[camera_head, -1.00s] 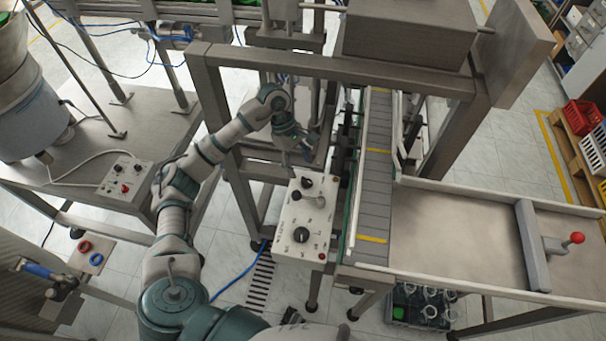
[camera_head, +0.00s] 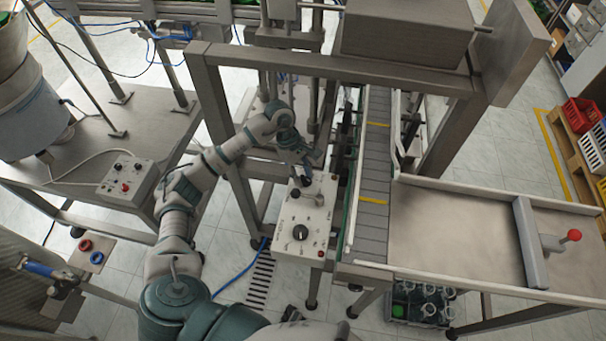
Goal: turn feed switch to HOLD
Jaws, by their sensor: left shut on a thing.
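A white control box (camera_head: 289,243) stands beside the conveyor in the head view. It carries a large black knob (camera_head: 300,232) in its lower part and a smaller black knob (camera_head: 306,181) near its far edge. The labels are too small to read, so I cannot tell which is marked as the feed switch. My left gripper (camera_head: 307,170) comes down from the far side onto the smaller knob. It is shut on this knob, with its fingertips hard to make out. My right gripper is not in view.
A metal frame post (camera_head: 228,135) stands behind my left arm. The conveyor (camera_head: 371,170) runs close to the box's right. A second control box (camera_head: 129,176) sits on the left table.

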